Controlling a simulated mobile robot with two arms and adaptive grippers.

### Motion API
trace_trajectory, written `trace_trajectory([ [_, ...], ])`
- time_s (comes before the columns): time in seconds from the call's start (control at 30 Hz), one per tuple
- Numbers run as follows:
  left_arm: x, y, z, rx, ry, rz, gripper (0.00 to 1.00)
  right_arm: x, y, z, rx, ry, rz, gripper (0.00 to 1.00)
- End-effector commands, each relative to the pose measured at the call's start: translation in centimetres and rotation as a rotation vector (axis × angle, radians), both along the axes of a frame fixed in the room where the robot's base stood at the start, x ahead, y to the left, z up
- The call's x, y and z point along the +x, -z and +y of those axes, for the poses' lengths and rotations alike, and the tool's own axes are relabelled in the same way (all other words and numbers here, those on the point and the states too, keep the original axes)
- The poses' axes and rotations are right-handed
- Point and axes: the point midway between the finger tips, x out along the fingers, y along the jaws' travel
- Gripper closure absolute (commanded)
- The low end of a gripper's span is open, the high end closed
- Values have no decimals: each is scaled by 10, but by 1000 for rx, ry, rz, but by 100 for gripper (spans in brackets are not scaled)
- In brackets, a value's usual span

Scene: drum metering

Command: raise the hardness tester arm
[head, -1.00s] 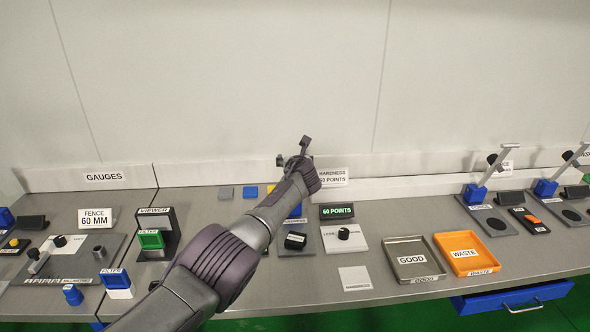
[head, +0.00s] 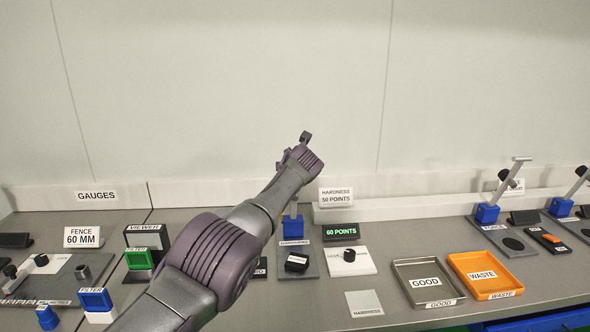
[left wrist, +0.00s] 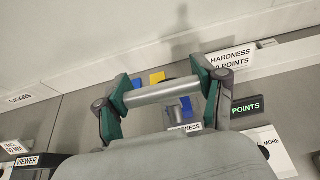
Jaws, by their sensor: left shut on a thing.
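The hardness tester stands at the middle of the bench, with a blue block (head: 292,224) on a grey base. A black round piece (head: 297,262) sits at its front. My left gripper (head: 297,148) is raised above the tester, against the wall in the head view. In the left wrist view, the green fingertips of my left gripper (left wrist: 163,91) are shut on the ends of a grey crossbar (left wrist: 160,92), the tester arm's handle. Most of the tester arm is hidden behind my arm in the head view. My right gripper is not in view.
A display (head: 340,232) reading 60 points and a hardness sign (head: 336,196) stand beside the tester. A grey good tray (head: 450,297) and an orange waste tray (head: 511,280) lie to the right. A viewer (head: 160,236) stands left. The wall rises behind.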

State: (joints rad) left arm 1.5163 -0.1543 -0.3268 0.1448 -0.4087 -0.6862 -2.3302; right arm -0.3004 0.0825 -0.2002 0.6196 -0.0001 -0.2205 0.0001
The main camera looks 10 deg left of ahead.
Motion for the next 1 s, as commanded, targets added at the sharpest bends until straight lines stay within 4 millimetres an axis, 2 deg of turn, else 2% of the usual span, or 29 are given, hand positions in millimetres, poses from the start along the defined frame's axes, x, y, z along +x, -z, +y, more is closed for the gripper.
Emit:
trace_trajectory([
  [0.1, 0, 1, 1, 0, -3, 3, 93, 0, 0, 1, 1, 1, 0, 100],
  [0.13, 0, 1, 1, 0, -3, 3, 29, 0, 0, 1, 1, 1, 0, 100],
  [0.3, 0, 1, 0, 0, -2, 2, 4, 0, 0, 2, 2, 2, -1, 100],
  [1.0, -6, -2, -2, -3, 0, -2, 4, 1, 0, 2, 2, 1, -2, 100],
])
